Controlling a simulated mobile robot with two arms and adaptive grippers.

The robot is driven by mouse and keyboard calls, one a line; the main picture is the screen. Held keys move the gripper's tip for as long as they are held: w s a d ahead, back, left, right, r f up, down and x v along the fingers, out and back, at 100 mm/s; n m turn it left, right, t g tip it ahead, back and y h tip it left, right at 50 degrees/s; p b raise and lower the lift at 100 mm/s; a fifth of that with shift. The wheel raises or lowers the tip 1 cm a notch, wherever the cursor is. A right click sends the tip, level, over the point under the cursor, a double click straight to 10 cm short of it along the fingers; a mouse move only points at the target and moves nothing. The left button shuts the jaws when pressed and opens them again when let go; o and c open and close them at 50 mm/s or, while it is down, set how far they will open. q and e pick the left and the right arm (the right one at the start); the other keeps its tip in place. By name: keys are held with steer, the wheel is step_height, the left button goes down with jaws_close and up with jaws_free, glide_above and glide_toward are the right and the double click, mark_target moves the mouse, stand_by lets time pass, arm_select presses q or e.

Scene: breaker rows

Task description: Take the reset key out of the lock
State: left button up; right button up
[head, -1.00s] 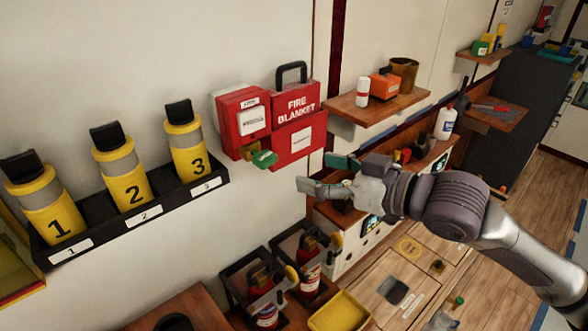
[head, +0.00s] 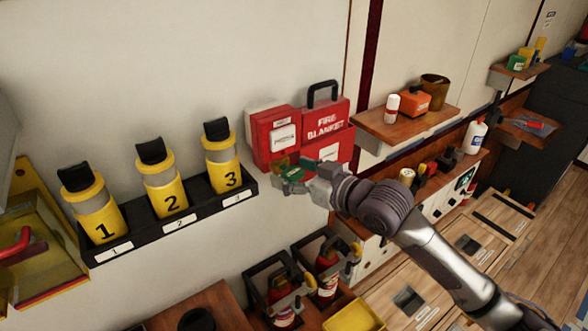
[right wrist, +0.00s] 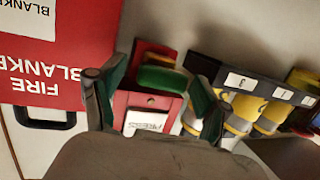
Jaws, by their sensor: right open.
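The reset key (head: 291,173) has a green head and sits at the underside of a red box (head: 272,138) on the wall. In the right wrist view the green key head (right wrist: 162,79) lies between the two fingers, close to the red box's face (right wrist: 120,104). My right gripper (head: 297,170) is open around the key, reaching in from the right; it also shows in the wrist view (right wrist: 150,88). Contact with the key cannot be made out. The lock behind the green head is mostly hidden. My left gripper is not in view.
A fire blanket case (head: 325,125) adjoins the red box on the right. A black rack (head: 185,218) with numbered yellow canisters is to the left. A wooden shelf (head: 405,122) is to the right. Fire extinguishers (head: 328,275) stand below. The wall above is clear.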

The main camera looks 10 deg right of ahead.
mark_target(296, 180)
steer(key=c, duration=1.2)
steer(key=shift+s, duration=0.1)
steer(key=shift+s+d, duration=0.1)
steer(key=shift+s+d+p, duration=0.15)
steer(key=shift+s+d, duration=0.15)
steer(key=shift+s, duration=0.4)
steer(key=shift+s+d+p, duration=0.15)
steer(key=shift+s+d, duration=0.15)
steer(key=shift+s, duration=0.4)
steer(key=shift+s+d+p, duration=0.15)
steer(key=shift+s+d, duration=0.15)
steer(key=shift+s, duration=0.4)
steer(key=shift+c, duration=0.7)
